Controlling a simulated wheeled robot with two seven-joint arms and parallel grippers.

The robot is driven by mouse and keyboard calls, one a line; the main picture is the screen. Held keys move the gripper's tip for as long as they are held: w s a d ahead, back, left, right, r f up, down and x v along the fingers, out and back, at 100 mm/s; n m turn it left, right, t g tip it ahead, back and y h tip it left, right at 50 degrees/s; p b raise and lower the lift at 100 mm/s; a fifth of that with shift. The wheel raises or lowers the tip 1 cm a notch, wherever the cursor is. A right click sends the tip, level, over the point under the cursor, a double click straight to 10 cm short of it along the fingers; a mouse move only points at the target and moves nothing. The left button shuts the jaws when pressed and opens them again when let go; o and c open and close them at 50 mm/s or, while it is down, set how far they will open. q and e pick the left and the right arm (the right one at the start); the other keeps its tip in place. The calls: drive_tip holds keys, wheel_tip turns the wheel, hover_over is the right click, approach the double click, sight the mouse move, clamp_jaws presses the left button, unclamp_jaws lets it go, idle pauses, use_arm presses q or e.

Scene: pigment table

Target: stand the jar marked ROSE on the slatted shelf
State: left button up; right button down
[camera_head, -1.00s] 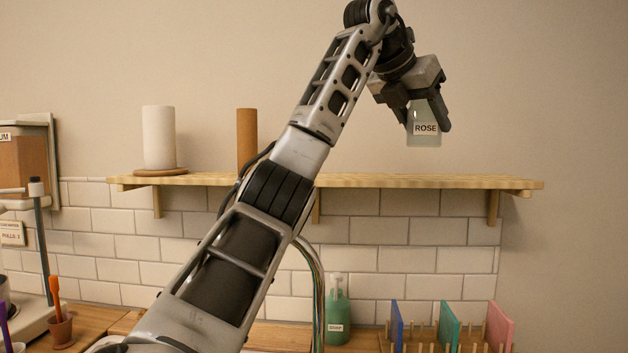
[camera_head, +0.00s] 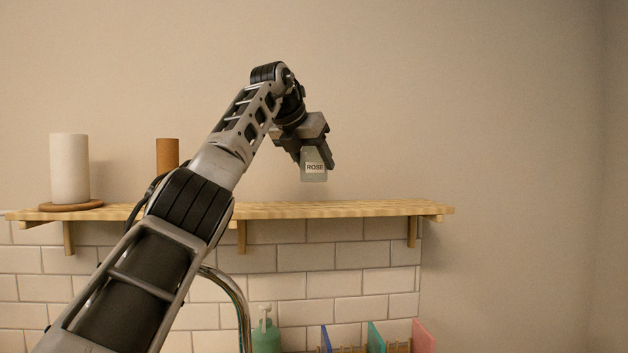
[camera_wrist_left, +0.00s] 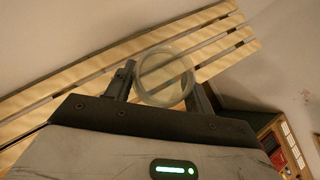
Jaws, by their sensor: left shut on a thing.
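The jar is above the slatted shelf (camera_head: 350,209), with a gap of wall showing between the jar's base and the shelf in the head view. In the left wrist view the jar (camera_wrist_left: 166,78) shows as a round rim between the two fingers, with the shelf's slats (camera_wrist_left: 75,88) beyond it. My right gripper is not in view.
A white cylinder (camera_head: 69,168) on a round wooden base and a brown cylinder (camera_head: 167,154) stand on the shelf's left part. The shelf's right part looks clear. Below are a green soap bottle (camera_head: 266,334), a curved tap (camera_head: 238,300) and upright coloured boards (camera_head: 423,336).

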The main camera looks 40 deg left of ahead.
sight(316, 180)
use_arm(q)
drive_tip(key=shift+x, duration=1.25)
drive_tip(key=f, duration=0.3)
drive_tip(key=shift+w+a, duration=0.1)
drive_tip(key=shift+a, duration=0.2)
drive_tip(key=shift+f, duration=0.3)
drive_tip(key=shift+f, duration=0.15)
drive_tip(key=o, duration=1)
